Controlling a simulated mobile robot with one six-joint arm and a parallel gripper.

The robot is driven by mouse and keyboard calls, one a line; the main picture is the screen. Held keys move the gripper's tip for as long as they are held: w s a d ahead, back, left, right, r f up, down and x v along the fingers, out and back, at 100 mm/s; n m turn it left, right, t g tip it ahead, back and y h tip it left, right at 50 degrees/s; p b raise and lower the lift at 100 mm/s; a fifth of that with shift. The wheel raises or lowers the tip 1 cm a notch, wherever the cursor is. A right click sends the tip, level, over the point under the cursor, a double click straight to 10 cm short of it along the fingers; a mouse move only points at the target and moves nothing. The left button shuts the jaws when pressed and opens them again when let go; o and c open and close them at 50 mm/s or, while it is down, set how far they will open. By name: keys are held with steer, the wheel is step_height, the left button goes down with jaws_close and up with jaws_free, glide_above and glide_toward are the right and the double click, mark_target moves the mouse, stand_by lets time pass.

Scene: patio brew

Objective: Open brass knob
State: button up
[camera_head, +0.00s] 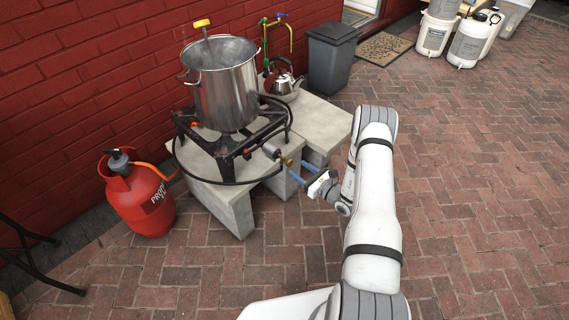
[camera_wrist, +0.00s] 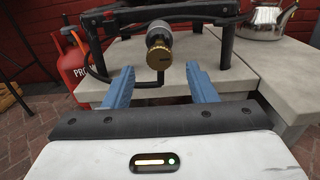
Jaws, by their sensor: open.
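The brass knob (camera_wrist: 159,58) sits at the front of the black burner stand (camera_wrist: 120,14), on the end of a grey cylindrical fitting. It shows small in the head view (camera_head: 287,161), at the burner's front right. My gripper (camera_wrist: 155,75) is open, with its two blue fingers pointing toward the knob. In the wrist view the knob appears between and slightly above the fingertips. In the head view the fingertips (camera_head: 296,174) are close to the knob. I cannot tell whether they touch it. Nothing is held.
A steel pot (camera_head: 226,92) stands on the burner, on concrete blocks (camera_head: 322,122). A red propane cylinder (camera_head: 141,200) stands left, with an orange hose. A kettle (camera_head: 283,80) sits behind.

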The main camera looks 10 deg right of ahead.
mark_target(291, 164)
steer(key=x, duration=0.7)
steer(key=shift+c, duration=0.4)
